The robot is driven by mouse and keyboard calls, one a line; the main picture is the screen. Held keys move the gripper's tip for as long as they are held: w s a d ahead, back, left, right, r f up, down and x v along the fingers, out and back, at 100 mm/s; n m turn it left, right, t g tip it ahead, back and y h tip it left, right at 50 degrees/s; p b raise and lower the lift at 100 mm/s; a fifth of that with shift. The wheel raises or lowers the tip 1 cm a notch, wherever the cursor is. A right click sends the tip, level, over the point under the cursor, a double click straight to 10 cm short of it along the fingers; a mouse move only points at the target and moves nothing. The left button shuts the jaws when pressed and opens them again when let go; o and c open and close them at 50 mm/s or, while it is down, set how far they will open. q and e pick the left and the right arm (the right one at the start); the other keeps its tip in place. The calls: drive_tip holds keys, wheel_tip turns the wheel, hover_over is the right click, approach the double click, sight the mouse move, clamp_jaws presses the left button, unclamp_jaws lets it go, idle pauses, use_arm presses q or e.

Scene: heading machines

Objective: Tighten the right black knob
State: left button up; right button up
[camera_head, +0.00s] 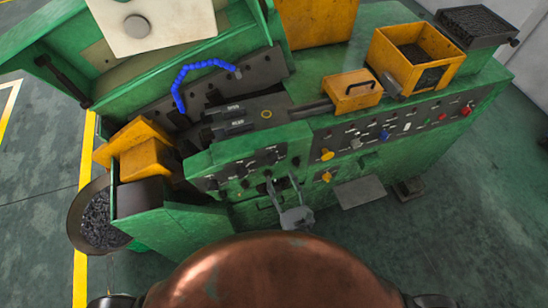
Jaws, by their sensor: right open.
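A green heading machine (350,143) fills the middle of the view. Small black knobs sit on its front panel: one on the left (240,170), one in the middle (270,157) and one at the right end (296,162). I cannot tell for sure which is the right black knob. My right gripper (281,183) is open in front of this panel, its two fingers pointing up toward the knobs, close below the middle and right ones. Whether it touches a knob cannot be told. My left gripper is not in view.
Coloured buttons, including a blue one (385,135) and a red one (466,110), line the panel to the right. A yellow bin (440,72) and a yellow box (351,96) sit on top. A bucket (75,225) stands at left. Floor at right is mostly clear.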

sight(274, 164)
drive_tip(key=p+x, duration=0.1)
drive_tip(key=x, duration=0.6)
drive_tip(key=shift+w+a+r, duration=0.1)
drive_tip(key=shift+w, duration=0.2)
drive_tip(key=c, duration=1.2)
